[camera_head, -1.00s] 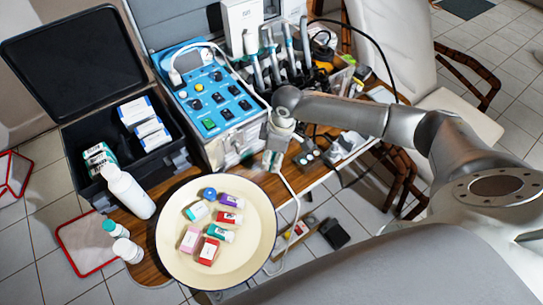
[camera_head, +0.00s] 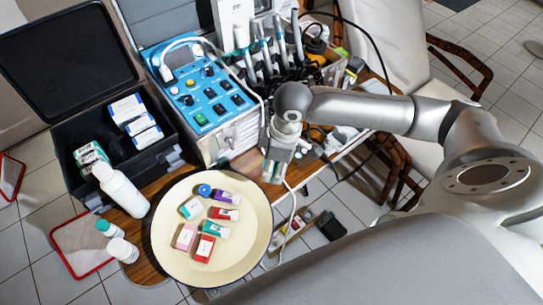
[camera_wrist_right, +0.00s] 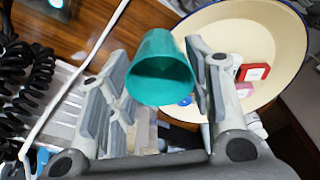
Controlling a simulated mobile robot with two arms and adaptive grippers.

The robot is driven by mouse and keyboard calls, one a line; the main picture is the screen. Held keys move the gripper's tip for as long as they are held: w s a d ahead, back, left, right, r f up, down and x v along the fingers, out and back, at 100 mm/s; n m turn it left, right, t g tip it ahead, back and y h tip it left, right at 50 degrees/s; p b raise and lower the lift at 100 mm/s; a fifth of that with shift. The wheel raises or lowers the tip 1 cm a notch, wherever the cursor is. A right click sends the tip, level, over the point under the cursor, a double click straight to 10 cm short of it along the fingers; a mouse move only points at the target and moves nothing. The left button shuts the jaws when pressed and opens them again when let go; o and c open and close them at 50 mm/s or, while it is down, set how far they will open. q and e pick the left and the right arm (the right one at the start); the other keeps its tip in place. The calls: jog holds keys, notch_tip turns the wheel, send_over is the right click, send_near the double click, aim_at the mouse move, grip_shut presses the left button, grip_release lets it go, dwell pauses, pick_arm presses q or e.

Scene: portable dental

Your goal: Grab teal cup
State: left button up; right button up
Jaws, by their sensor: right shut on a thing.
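The teal cup (camera_wrist_right: 160,78) sits between the two fingers of my right gripper (camera_wrist_right: 157,52) in the right wrist view, tilted with its wide end toward the camera. The gripper is shut on it. In the head view my right gripper (camera_head: 276,170) is beside the blue dental unit, above the table edge and just behind and right of the cream plate. The cup is mostly hidden there by the gripper, with only a hint of teal. My left gripper is not in view.
The cream plate (camera_head: 250,240) holds several small coloured boxes and bottles. A white bottle (camera_head: 122,190) stands left of it. The blue dental unit (camera_head: 205,95) and a rack of handpieces stand behind the gripper. A white cable (camera_head: 291,205) hangs close by it.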

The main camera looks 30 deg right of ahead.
jog(key=shift+s+a+r, duration=0.25)
jog(key=shift+s+r, duration=0.1)
jog(key=shift+s, duration=0.4)
jog(key=shift+s+a+r, duration=0.25)
jog(key=shift+s+r, duration=0.1)
jog(key=shift+s, duration=0.4)
jog(key=shift+s, duration=0.1)
